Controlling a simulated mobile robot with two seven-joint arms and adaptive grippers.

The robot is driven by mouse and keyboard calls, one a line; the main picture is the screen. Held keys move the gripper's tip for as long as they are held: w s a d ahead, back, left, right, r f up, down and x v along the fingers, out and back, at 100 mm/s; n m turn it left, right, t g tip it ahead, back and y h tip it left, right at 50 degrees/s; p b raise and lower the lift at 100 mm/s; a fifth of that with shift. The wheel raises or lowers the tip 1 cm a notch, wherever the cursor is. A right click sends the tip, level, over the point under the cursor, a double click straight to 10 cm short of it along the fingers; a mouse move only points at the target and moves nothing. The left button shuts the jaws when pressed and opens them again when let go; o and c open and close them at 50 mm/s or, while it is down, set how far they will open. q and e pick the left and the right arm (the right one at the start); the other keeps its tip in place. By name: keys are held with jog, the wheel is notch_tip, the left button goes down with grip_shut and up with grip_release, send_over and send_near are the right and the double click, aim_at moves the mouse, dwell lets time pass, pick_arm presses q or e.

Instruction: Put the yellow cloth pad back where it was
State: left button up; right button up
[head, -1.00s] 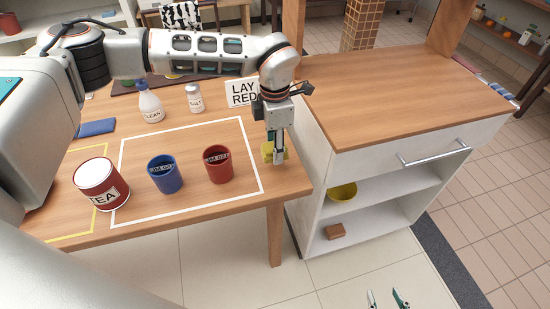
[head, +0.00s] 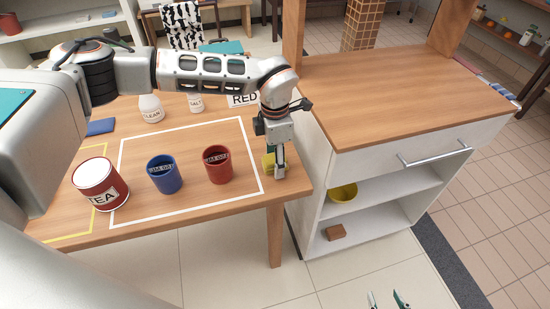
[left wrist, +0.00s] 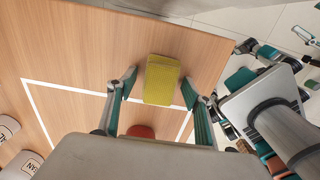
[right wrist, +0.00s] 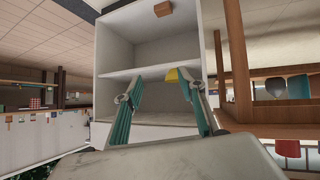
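The yellow cloth pad (left wrist: 162,80) lies at the right end of the wooden table in the left wrist view. It is between and slightly beyond the fingertips of my left gripper (left wrist: 158,88), with a gap on each side. In the head view the pad (head: 268,161) is partly hidden by my left gripper (head: 276,172), which points down beside the white outline's right edge. My left gripper is open. My right gripper (right wrist: 162,98) is open and empty, facing the white cabinet; its tips also show in the head view (head: 386,301).
A red mug (head: 216,164), a blue mug (head: 164,175) and a TEA tin (head: 100,184) stand left of the pad. Two white bottles stand behind. The white cabinet (head: 335,200) is close on the right, with a yellow bowl (head: 343,193) on its shelf.

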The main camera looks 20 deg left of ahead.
pick_arm(q)
jog(key=shift+r, duration=0.15)
notch_tip(320, 180, up, 12)
jog(key=p, duration=0.1)
dwell(0.5)
dwell(0.4)
